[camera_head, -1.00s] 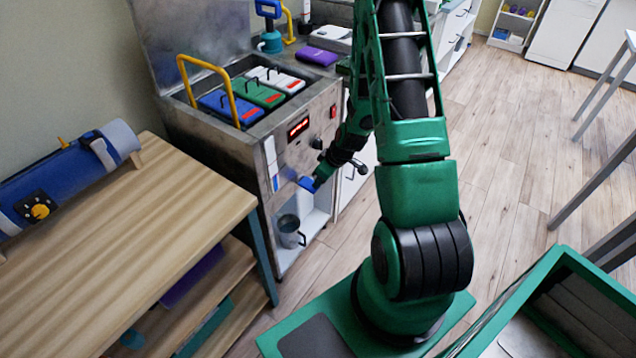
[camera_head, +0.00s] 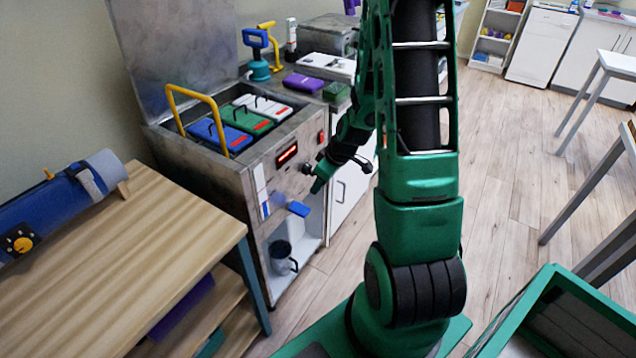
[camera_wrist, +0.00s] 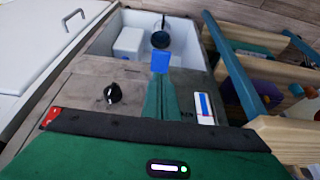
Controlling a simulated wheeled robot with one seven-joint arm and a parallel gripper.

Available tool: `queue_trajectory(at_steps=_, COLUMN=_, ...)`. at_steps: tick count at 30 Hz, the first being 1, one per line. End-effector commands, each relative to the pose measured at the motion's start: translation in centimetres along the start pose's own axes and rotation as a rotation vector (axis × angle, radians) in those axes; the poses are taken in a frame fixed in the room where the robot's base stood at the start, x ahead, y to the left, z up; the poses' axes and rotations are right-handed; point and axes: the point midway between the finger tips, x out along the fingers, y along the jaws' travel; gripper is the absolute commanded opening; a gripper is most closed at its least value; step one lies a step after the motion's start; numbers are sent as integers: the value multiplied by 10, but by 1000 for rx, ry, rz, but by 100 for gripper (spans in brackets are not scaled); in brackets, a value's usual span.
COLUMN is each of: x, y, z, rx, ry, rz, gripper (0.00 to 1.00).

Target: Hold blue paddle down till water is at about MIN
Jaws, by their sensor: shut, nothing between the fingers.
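The blue paddle (camera_head: 298,208) sticks out from the front of the steel water tank (camera_head: 240,172), above a grey mug (camera_head: 282,257) in the lower recess. My gripper (camera_head: 317,186) is shut and empty, just above and to the right of the paddle, with a small gap in this view. In the wrist view the paddle (camera_wrist: 160,61) lies just beyond my green fingertips (camera_wrist: 160,80); contact is hard to tell there. The level gauge (camera_wrist: 204,108) is a white strip with a blue part; its MIN mark is too small to read.
Blue, green and white packs (camera_head: 247,120) sit in the open tank beside a yellow handle (camera_head: 196,90). A black knob (camera_wrist: 112,92) is on the tank front. A wooden bench (camera_head: 110,255) stands left. Open floor (camera_head: 510,150) lies right.

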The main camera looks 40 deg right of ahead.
Motion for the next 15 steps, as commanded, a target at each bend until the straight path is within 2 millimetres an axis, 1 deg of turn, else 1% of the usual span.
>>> queue_trajectory(at_steps=1, x=-6, y=0, z=-1, rx=-1, ry=2, rz=2, gripper=0)
queue_trajectory(at_steps=6, x=-18, y=0, z=-1, rx=0, ry=1, rz=1, gripper=0)
queue_trajectory(at_steps=15, x=-21, y=0, z=0, rx=0, ry=0, rz=0, gripper=0)
